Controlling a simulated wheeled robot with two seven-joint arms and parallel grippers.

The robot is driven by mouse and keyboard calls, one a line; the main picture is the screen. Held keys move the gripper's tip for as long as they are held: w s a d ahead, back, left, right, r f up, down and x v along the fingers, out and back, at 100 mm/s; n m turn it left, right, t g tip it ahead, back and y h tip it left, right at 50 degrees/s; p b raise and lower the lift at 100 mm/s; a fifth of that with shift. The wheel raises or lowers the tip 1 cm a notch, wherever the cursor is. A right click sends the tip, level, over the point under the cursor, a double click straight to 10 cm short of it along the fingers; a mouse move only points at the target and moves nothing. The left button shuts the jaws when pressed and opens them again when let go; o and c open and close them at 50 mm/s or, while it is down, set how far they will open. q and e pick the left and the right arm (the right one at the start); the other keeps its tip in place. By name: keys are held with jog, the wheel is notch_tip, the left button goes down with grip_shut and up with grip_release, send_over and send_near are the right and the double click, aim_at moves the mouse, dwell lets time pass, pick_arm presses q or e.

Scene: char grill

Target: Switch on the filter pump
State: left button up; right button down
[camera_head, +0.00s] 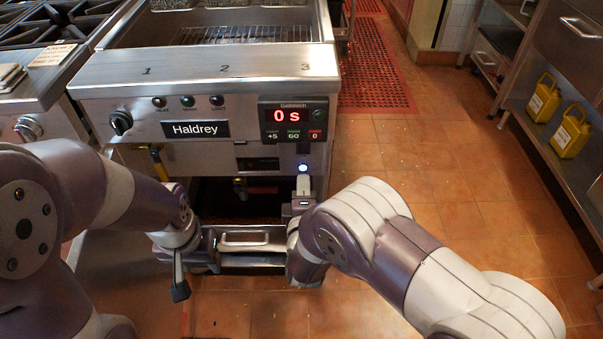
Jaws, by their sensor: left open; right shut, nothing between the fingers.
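The steel fryer marked Haldrey (195,129) stands in front of me. On its front, below the red "0 s" timer display (293,118), a small round control glows blue (303,168); it may be the pump switch, but no label is readable. My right gripper (303,186) is shut and empty, its fingertips just below the blue light. I cannot tell whether they touch the panel. My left gripper (194,272) is open, low at the left end of a metal pan (246,259) with a handle (244,238). It is empty as far as I see.
A yellow-handled lever (158,163) is at the fryer's left front. A dark open cabinet (225,205) lies behind the pan. Two yellow jugs (572,130) stand on a right-hand shelf. The tiled floor (440,150) between is clear, with a red mat (372,75) farther back.

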jog(key=s+f+p, duration=0.1)
jog(key=s, duration=0.5)
jog(key=shift+s, duration=0.2)
jog(key=shift+f, duration=0.15)
